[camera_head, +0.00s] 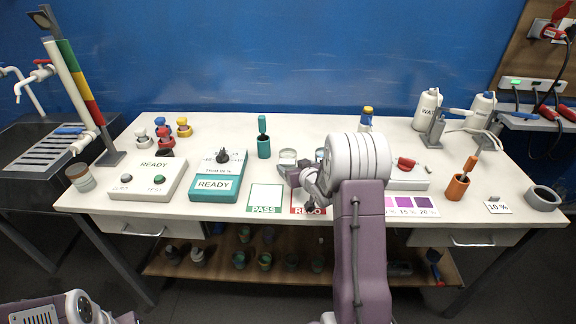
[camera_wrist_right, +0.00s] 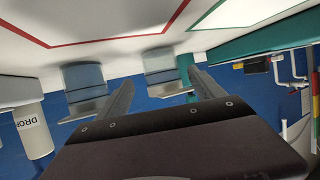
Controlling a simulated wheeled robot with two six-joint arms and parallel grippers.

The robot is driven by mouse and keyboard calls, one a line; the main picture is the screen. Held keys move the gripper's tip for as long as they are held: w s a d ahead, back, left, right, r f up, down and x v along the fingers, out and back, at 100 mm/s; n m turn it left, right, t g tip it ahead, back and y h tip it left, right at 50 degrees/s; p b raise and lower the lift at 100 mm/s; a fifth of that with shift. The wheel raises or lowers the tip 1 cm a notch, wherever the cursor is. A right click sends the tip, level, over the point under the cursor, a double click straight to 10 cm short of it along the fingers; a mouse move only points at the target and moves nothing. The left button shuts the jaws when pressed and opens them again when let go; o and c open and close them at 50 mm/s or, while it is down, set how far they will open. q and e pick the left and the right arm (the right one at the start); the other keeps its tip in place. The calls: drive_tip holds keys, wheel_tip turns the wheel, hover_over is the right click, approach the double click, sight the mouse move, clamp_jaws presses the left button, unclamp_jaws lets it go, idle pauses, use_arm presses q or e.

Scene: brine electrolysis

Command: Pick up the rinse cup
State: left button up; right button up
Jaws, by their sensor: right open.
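Two small clear cups stand side by side at the middle of the table: a left cup (camera_head: 288,156) and a right cup (camera_head: 320,155), partly hidden by my right arm. No label shows which is the rinse cup. My right gripper (camera_head: 293,178) is open and empty, low over the table in front of the cups. The right wrist view is upside down; there the left cup (camera_wrist_right: 163,68) appears between the open fingers of the gripper (camera_wrist_right: 162,80), ahead of them and apparently apart. The right cup (camera_wrist_right: 85,82) is outside the fingers. My left gripper is out of view.
A teal holder (camera_head: 264,147) stands just left of the cups, and a yellow-capped bottle (camera_head: 366,122) stands behind to the right. The green PASS mat (camera_head: 265,192) and red REDO mat (camera_head: 305,209) lie in front. A teal READY device (camera_head: 217,184) is farther left.

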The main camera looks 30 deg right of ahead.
sight(288, 149)
drive_tip(key=x, duration=0.5)
drive_tip(key=shift+w+a, duration=0.1)
drive_tip(key=shift+c, duration=1.2)
drive_tip(key=c, duration=1.4)
drive_tip(key=shift+r, duration=0.15)
drive_tip(key=shift+r, duration=0.3)
drive_tip(key=r, duration=0.2)
drive_tip(key=r+p, duration=0.1)
drive_tip(key=r, duration=0.1)
drive_tip(key=shift+s+d, duration=0.35)
drive_tip(key=shift+s, duration=0.05)
drive_tip(key=s+d+r+p, duration=0.1)
drive_tip(key=s+d+r, duration=0.3)
drive_tip(key=s, duration=0.1)
drive_tip(key=s+d+r+p, duration=0.1)
drive_tip(key=s+d+r, duration=0.1)
drive_tip(key=shift+s+d+p, duration=0.1)
drive_tip(key=shift+s+p, duration=0.25)
drive_tip(key=shift+s+d+r, duration=0.1)
drive_tip(key=shift+s+d, duration=0.2)
drive_tip(key=shift+s, duration=0.05)
